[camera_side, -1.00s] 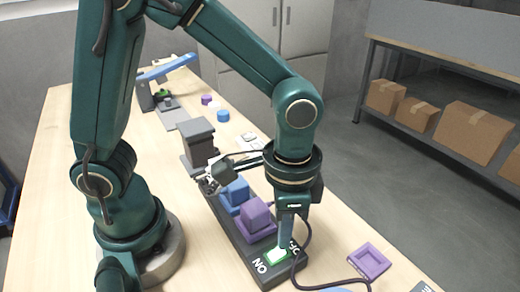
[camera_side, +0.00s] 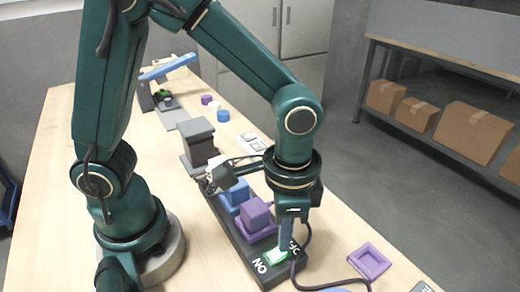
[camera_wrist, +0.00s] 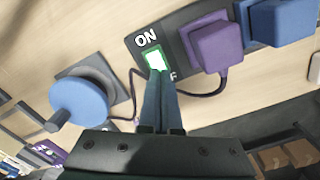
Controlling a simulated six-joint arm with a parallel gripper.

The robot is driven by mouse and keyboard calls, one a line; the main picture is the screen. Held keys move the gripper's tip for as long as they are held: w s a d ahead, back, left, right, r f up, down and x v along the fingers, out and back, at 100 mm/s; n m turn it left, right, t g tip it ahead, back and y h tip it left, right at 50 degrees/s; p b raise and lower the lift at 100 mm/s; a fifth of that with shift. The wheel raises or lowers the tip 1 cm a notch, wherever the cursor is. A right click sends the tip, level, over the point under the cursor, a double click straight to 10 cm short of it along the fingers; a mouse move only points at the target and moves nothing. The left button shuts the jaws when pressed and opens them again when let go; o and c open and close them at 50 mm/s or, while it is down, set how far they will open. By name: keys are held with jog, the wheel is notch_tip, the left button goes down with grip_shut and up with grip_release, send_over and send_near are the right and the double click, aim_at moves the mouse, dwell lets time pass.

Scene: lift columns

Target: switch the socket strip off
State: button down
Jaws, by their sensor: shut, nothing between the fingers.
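The dark socket strip (camera_side: 228,232) lies on the wooden table and also shows in the wrist view (camera_wrist: 185,22). Its rocker switch (camera_side: 272,258) has a green surround and a pale face in the wrist view (camera_wrist: 154,61). The ON label is on one side; the OFF label on the other is partly hidden by my fingers. My gripper (camera_side: 286,247) points down with its fingers shut and empty. Its tips (camera_wrist: 158,73) are at the OFF side of the switch, seemingly touching it. I cannot tell which way the rocker is tilted.
A cable curves beside the switch. A purple square tray (camera_side: 368,262) lies to the right. A blue round knob (camera_wrist: 79,101) shows in the wrist view.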

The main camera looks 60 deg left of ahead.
jog(key=shift+f, duration=0.55)
dwell(0.4)
jog(key=shift+r, duration=3.5)
jog(key=shift+w+a+r, duration=0.15)
jog(key=s+a+r+n+t, duration=0.4)
jog(key=a+n+t, duration=0.1)
jog(key=a, duration=0.5)
jog(key=shift+s+n+t, duration=0.3)
jog(key=shift+s+n, duration=0.1)
jog(key=shift+n, duration=0.1)
